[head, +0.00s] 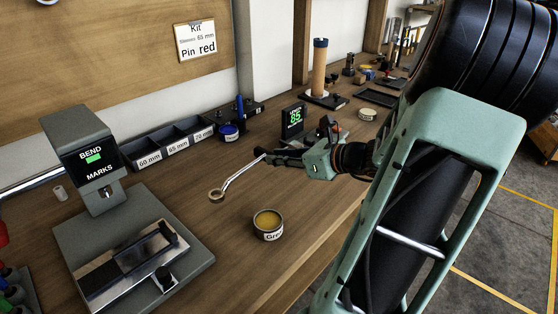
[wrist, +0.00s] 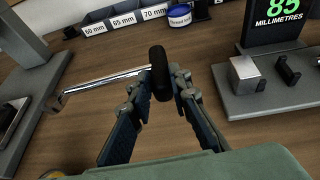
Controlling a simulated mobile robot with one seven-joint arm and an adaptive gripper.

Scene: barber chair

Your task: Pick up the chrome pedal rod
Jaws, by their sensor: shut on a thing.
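The chrome pedal rod (head: 240,174) is a thin, bent, shiny bar with a small ring at its left end. In the wrist view the rod (wrist: 105,80) runs left from a black rubber-like end piece (wrist: 160,72). My gripper (head: 266,157) is shut on the rod at its black end. In the wrist view the black piece stands between the two fingertips (wrist: 158,88). The ring end is free and points left over the wooden bench. I cannot tell whether it touches the bench top.
A grease tin (head: 268,224) stands open in front of the rod. A bend-marks device (head: 85,160) stands at left. Labelled bins (head: 180,145) line the back. A display reading 85 millimetres (head: 293,120) stands behind my gripper. The bench between tin and bins is mostly clear.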

